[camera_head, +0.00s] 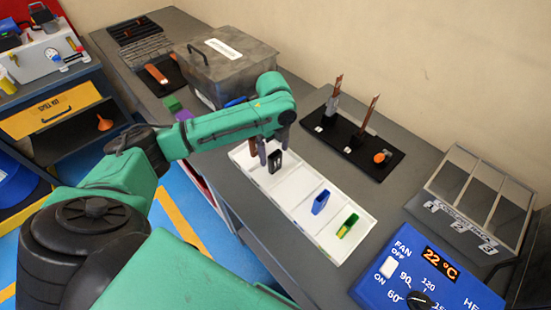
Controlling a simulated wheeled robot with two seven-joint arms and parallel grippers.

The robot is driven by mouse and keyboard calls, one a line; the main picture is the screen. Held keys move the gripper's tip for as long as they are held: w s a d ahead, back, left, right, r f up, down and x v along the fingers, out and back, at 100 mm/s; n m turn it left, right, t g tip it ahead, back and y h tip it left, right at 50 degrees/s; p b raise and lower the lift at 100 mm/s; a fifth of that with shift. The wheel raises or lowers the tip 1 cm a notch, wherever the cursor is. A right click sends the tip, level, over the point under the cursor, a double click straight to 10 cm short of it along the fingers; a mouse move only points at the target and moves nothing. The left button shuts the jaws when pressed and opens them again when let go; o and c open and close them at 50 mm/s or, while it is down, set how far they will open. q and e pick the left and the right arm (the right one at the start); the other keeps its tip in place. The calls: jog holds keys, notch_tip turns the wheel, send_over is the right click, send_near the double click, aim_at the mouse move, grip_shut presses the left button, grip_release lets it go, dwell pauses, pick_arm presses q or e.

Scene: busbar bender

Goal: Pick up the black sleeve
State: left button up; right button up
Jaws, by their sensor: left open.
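The black sleeve (275,162) stands upright in the left part of the white divided tray (335,251) on the grey bench. My left arm reaches in from the left, and its gripper (272,146) points down over that end of the tray. The left gripper is open, with its fingers close above and beside the black sleeve. I cannot tell whether they touch it. The wrist hides part of the tray's far left end. My right gripper does not show.
A blue sleeve (320,202) and a green-yellow sleeve (347,226) stand in other tray compartments. Behind is a black base (378,166) with upright copper bars. A grey lidded box (225,62) stands behind the wrist. A blue heater panel (420,275) is at lower right.

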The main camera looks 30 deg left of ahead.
aim_at(275, 161)
pick_arm(q)
jog(key=f, duration=0.2)
jog(key=f+p, duration=0.1)
jog(key=shift+s+d, duration=0.25)
jog(key=shift+d, duration=0.1)
jog(key=shift+s+f, duration=0.1)
jog(key=shift+f, duration=0.3)
jog(key=c, duration=1.4)
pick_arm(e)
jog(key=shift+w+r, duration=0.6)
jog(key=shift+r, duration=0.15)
